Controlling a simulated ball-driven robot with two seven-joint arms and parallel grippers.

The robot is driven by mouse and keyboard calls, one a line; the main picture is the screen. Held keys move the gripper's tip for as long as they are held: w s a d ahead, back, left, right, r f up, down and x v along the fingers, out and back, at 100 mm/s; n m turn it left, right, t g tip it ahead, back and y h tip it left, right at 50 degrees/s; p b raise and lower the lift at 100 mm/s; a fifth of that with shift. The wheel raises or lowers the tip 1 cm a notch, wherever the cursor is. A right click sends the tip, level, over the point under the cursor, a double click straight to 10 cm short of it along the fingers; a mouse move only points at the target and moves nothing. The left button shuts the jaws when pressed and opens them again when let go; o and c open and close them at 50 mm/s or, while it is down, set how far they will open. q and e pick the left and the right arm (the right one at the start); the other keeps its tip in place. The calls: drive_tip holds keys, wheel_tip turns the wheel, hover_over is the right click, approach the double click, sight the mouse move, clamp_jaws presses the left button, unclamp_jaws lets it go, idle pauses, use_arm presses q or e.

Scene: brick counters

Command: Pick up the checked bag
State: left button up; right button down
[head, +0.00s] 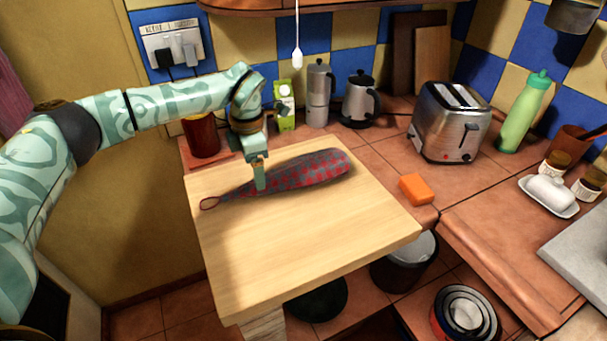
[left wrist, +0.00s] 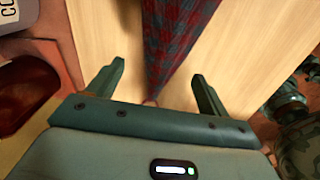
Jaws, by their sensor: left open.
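The checked bag (head: 315,172) is long, with red and blue-grey checks. It lies on the light wooden board (head: 310,232), its narrow end and loop pointing left and its wide end to the right. My left gripper (head: 259,183) is over the bag's narrower part in the head view. In the left wrist view, the bag (left wrist: 178,40) runs between the two open fingers of my left gripper (left wrist: 158,88), with space on both sides. I cannot tell whether the fingers touch the board. My right gripper is not in view.
Behind the board stand a dark red canister (head: 201,136), a green-and-white item (head: 285,105), a moka pot (head: 319,95) and a kettle (head: 360,100). A toaster (head: 450,122) and an orange sponge (head: 416,189) are to the right. The board's front half is clear.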

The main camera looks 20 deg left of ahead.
sight(277, 181)
use_arm(q)
drive_tip(key=shift+s+f, duration=0.1)
drive_tip(key=shift+f, duration=0.25)
drive_tip(key=f, duration=0.1)
drive_tip(key=f+b, duration=0.1)
drive_tip(key=f, duration=0.1)
drive_tip(key=f+b, duration=0.1)
drive_tip(key=shift+d+f, duration=0.25)
drive_tip(key=shift+f, duration=0.1)
drive_tip(key=shift+r, duration=0.15)
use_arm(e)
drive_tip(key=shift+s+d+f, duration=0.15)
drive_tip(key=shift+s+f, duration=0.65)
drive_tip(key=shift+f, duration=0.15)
use_arm(q)
drive_tip(key=c, duration=1.1)
drive_tip(key=shift+o, duration=0.2)
drive_tip(key=shift+r, duration=0.1)
